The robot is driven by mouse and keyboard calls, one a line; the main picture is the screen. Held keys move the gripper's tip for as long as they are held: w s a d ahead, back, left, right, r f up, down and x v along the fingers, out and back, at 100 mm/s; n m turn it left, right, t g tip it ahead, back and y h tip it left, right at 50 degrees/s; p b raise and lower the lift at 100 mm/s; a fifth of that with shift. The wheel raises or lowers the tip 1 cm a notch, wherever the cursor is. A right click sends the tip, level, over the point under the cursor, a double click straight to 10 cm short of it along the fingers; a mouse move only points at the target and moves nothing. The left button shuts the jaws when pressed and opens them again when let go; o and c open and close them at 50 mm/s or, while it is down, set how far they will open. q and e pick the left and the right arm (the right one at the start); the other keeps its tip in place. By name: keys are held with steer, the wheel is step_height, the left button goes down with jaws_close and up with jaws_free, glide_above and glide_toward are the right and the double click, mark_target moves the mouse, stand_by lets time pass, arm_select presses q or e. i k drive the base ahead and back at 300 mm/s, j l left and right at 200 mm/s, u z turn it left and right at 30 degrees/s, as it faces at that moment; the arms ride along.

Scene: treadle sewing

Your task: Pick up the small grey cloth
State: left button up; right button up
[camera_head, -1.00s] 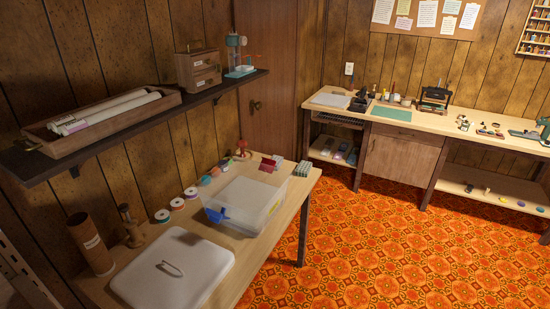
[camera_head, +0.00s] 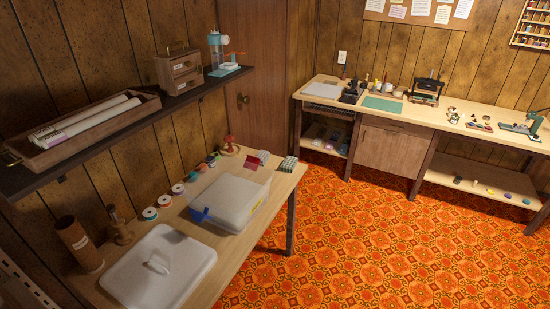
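I cannot make out a small grey cloth for certain in the head view. A translucent plastic bin (camera_head: 243,210) stands on the near wooden table (camera_head: 203,284), with something blue at its left end; its contents are blurred. A white lid with a handle (camera_head: 158,272) lies flat on the table's front part. Neither of my grippers shows in the view.
Thread spools (camera_head: 164,201) and a brown tube (camera_head: 79,243) line the table's wall side. A shelf (camera_head: 100,140) overhangs it, holding a tray of rolls (camera_head: 84,128). A long workbench (camera_head: 462,127) runs along the far wall. The patterned floor (camera_head: 355,240) is clear.

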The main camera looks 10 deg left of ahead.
mark_target(264, 156)
steer(key=i+l+z, duration=0.4)
steer(key=i+l, duration=0.45)
steer(key=i+u, duration=0.3)
steer(key=i+l+u, duration=0.5)
steer(key=i+u, duration=0.15)
steer(key=i, duration=0.2)
steer(key=i+u, duration=0.15)
steer(key=u, duration=0.25)
steer(key=i+l+u, duration=0.1)
steer(key=u, duration=0.25)
steer(key=i+l+u, duration=0.1)
steer(key=u, duration=0.3)
steer(key=i+l+u, duration=0.1)
steer(key=u, duration=0.3)
steer(key=i+l+u, duration=0.15)
steer(key=u, duration=0.25)
steer(key=i+l+u, duration=0.1)
steer(key=l+u, duration=0.3)
steer(key=i+l+u, duration=0.1)
steer(key=l+u, duration=0.3)
steer(key=j, duration=0.15)
